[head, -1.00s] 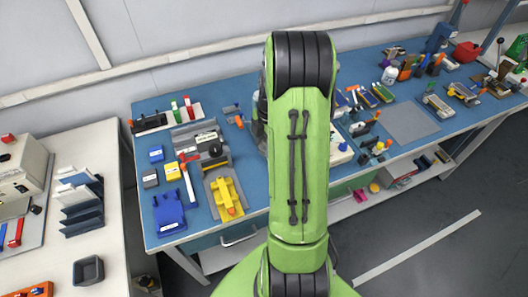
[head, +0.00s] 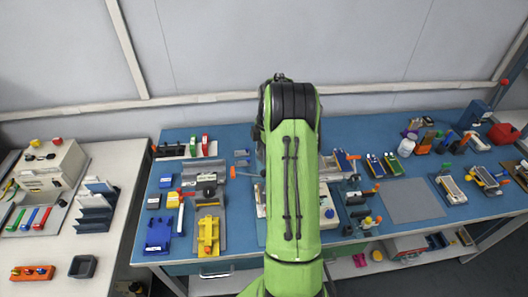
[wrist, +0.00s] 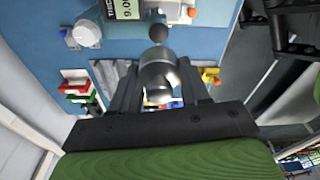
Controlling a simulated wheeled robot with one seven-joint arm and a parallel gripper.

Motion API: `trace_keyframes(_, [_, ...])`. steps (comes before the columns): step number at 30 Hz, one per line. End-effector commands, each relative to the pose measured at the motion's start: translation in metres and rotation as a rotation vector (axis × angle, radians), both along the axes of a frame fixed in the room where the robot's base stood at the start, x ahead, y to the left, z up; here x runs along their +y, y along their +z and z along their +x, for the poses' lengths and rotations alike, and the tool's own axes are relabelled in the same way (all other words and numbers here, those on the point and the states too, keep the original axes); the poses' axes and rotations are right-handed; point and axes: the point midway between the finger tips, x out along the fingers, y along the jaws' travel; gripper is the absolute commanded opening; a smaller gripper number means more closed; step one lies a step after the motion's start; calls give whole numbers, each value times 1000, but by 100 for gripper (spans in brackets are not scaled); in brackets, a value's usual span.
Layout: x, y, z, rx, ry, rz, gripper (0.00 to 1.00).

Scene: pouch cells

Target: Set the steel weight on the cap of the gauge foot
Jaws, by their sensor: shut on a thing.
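The steel weight (wrist: 158,76) is a shiny grey metal cylinder in the middle of the wrist view. My gripper (wrist: 160,88) is shut on it, one dark finger on each side. Just beyond it in the picture is a dark round piece (wrist: 157,34); I cannot tell whether this is the gauge foot's cap or whether it touches the weight. In the head view my arm hides the gripper and the weight.
The blue bench (head: 236,135) is crowded on both sides of my arm. A yellow fixture (head: 208,235) and a blue block (head: 158,234) stand at left. A bare grey mat (head: 413,200) lies at right. In the wrist view a white knob (wrist: 87,31) stands at upper left.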

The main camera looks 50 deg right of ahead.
Motion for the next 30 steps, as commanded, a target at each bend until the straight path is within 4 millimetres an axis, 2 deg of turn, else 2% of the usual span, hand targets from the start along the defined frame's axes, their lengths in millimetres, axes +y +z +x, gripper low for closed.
trace_keyframes(5, [0, -4, 0, -1, 0, -2, 0])
trace_keyframes(20, [0, -56, 0, -1, 1, -2, 0])
trace_keyframes(30, [0, -58, 0, -1, 1, -2, 0])
